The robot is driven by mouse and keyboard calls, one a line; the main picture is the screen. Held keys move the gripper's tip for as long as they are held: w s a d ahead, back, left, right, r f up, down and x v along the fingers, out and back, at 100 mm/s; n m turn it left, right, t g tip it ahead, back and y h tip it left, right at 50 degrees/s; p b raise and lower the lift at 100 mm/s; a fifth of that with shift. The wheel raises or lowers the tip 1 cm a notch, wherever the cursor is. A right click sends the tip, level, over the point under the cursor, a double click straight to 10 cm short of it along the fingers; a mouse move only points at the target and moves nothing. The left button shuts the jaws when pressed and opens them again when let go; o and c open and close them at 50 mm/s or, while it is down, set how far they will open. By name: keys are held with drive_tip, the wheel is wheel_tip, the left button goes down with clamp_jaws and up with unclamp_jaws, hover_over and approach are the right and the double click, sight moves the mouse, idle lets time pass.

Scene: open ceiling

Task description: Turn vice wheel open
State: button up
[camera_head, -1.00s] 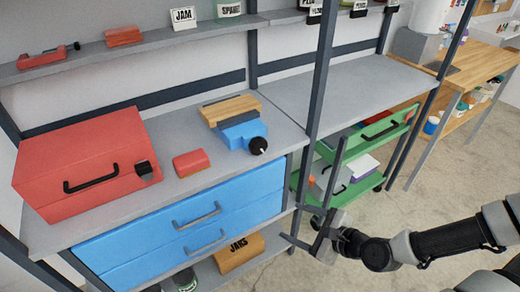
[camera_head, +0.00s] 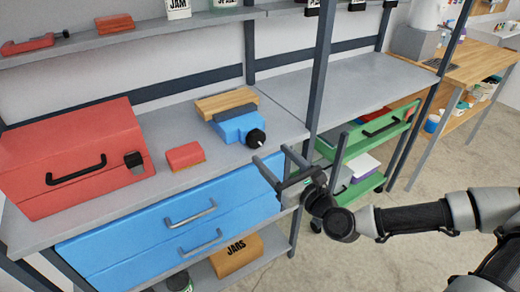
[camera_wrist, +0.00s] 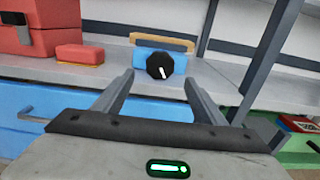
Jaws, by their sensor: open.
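The blue vice (camera_head: 238,126) sits near the front edge of the grey workbench, with a wooden board (camera_head: 226,102) at its back. Its wheel (camera_head: 256,138) is a black knob with a white mark, facing the front. In the wrist view the wheel (camera_wrist: 160,66) is ahead, between and beyond my fingertips, with the blue vice body (camera_wrist: 178,60) behind it. My gripper (camera_head: 273,160) is open and empty, just in front of the bench edge, to the lower right of the wheel. In the wrist view my two fingers (camera_wrist: 159,84) point toward the wheel without touching it.
A red toolbox (camera_head: 75,160) and a small red block (camera_head: 185,156) stand left of the vice. Blue drawers (camera_head: 180,215) are under the bench. A dark shelf post (camera_head: 318,85) rises right of the vice. A green cart (camera_head: 370,140) stands further right.

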sight(258, 142)
drive_tip(key=x, duration=0.7)
drive_tip(key=shift+w+a, duration=0.2)
drive_tip(key=shift+w, duration=0.1)
drive_tip(key=c, duration=1)
drive_tip(key=n, duration=0.4)
drive_tip(key=shift+d+n, duration=0.1)
drive_tip(key=shift+n, duration=0.3)
drive_tip(key=shift+c, duration=0.2)
drive_tip(key=o, duration=1)
drive_tip(key=shift+o, duration=0.2)
